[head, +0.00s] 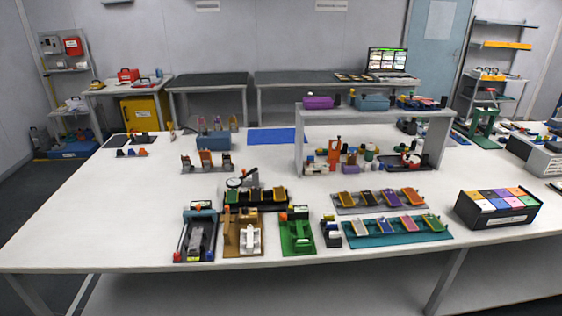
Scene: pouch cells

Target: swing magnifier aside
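What looks like the magnifier, a small round lens with a dark rim (234,183), is near the middle-left of the white table (110,220). It joins a grey stand (252,178) on its right and sits at the back left of a dark fixture (258,204) with yellow and green parts. At this size I cannot tell exactly how far the lens overhangs the fixture. Neither of my grippers shows in the head view.
In front stand a grey press-like fixture (196,236), a tan one (244,236) and a green one (297,232). A grey and a teal rack (400,237) of coloured pouches lie to the right. A raised shelf (375,113) stands behind. The table's left front is clear.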

